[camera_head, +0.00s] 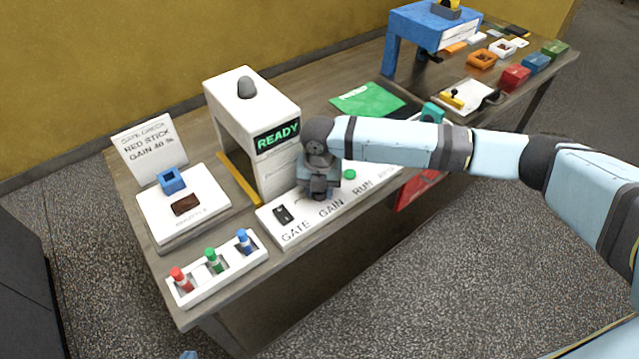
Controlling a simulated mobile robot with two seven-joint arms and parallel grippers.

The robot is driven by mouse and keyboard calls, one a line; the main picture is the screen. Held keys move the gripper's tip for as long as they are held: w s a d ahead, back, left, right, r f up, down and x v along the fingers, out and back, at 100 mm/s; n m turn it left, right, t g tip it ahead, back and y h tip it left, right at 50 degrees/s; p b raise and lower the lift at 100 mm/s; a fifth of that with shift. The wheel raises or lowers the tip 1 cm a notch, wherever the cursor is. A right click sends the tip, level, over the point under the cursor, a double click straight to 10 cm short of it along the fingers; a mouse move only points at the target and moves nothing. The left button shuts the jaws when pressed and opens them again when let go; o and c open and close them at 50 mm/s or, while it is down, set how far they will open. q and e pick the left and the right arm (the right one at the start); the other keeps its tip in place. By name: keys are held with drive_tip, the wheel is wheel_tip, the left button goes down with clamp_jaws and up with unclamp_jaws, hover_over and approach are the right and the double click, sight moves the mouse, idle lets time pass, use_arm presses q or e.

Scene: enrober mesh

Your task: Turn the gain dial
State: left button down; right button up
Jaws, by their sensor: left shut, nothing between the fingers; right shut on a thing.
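The control panel (277,234) is a white strip at the front of the bench, lettered GATE, GAIN and RUN. My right gripper (319,194) points down onto it above the word GAIN and is shut on the gain dial, which the gripper hides. The dial's setting cannot be read. A small black switch (283,214) sits above GATE and a green button (349,174) above RUN. A white sign (146,148) reads GATE CHECK, RED STICK, GAIN 40 %. A white machine (233,112) shows READY in green on its display (277,136).
A white rack (219,277) holds red, green and blue sticks at the front left. A white plate (207,222) bears a blue block (172,179) and a brown piece (186,205). A blue stand (423,25) and several small coloured boxes are at the back right.

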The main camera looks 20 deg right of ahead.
use_arm(q)
drive_tip(key=shift+w+r, duration=0.1)
drive_tip(key=shift+r, duration=0.3)
use_arm(e)
drive_tip(key=o, duration=0.9)
use_arm(q)
drive_tip(key=shift+f, duration=0.1)
use_arm(e)
drive_tip(key=shift+r, duration=0.5)
use_arm(q)
drive_tip(key=shift+f, duration=0.15)
use_arm(e)
wheel_tip(320, 180, up, 13)
drive_tip(key=shift+f, duration=0.1)
drive_tip(key=shift+s, duration=0.1)
